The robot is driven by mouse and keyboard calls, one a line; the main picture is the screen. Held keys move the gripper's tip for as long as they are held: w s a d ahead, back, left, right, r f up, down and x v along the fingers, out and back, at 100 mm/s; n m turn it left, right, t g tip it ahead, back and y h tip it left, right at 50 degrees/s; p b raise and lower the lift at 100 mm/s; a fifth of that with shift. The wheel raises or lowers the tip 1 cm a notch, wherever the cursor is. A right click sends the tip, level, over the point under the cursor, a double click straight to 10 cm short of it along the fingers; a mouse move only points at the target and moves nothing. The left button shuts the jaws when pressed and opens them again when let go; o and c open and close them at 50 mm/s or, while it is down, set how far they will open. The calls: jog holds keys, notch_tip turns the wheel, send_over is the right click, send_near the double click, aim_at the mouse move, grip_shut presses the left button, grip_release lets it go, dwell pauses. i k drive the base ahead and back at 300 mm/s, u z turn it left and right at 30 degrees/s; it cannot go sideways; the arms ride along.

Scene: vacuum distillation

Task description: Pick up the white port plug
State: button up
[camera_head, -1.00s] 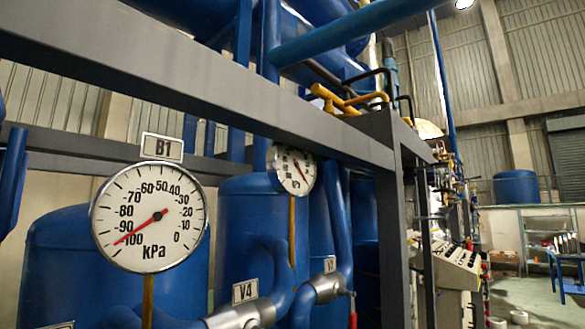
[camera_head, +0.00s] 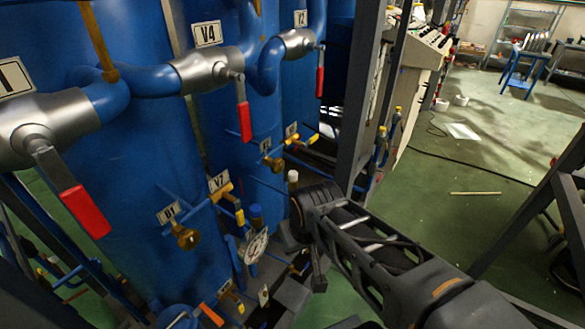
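A small white capped piece (camera_head: 292,176), which may be the white port plug, stands upright in the middle of the head view. It shows just above and beside the dark end of my arm. My gripper (camera_head: 291,232) is at the end of the arm that reaches in from the lower right. Its fingers are dark and seen from behind, so I cannot tell if they are open or touch the white piece.
Blue tanks (camera_head: 140,190) fill the left, with metal valves and red handles (camera_head: 244,121). A dark post (camera_head: 350,100) stands behind. Green floor (camera_head: 480,220) is open on the right.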

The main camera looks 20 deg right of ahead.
aim_at(292, 174)
jog(key=z, duration=1.85)
jog(key=k, duration=0.65)
jog(key=u, duration=1.15)
